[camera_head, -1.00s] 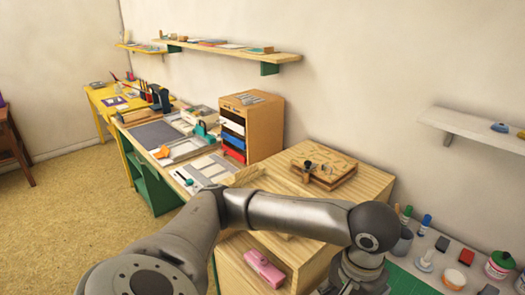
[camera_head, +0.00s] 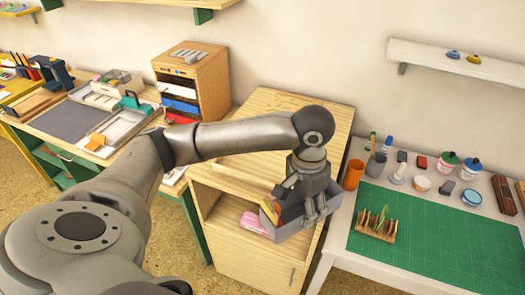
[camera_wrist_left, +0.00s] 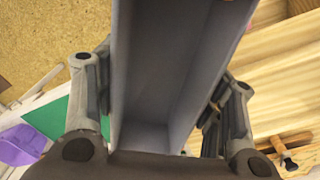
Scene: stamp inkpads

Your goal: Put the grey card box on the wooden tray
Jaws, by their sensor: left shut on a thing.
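The grey card box (camera_head: 288,228) is held by my left gripper (camera_head: 312,200) at the front of the light wooden cabinet. The wrist view shows the open grey box (camera_wrist_left: 165,70) between the two fingers, which are shut on it. The inside that shows there looks empty. I cannot pick out the wooden tray for sure; my arm covers part of the cabinet top (camera_head: 262,103). My right gripper is not in view.
A pink object (camera_head: 251,221) lies in the cabinet's open compartment, close to the box. To the right, a white table carries a green mat (camera_head: 440,240), a small wooden rack (camera_head: 377,225), an orange cup (camera_head: 353,174) and several bottles. A white shelf (camera_head: 450,65) hangs above.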

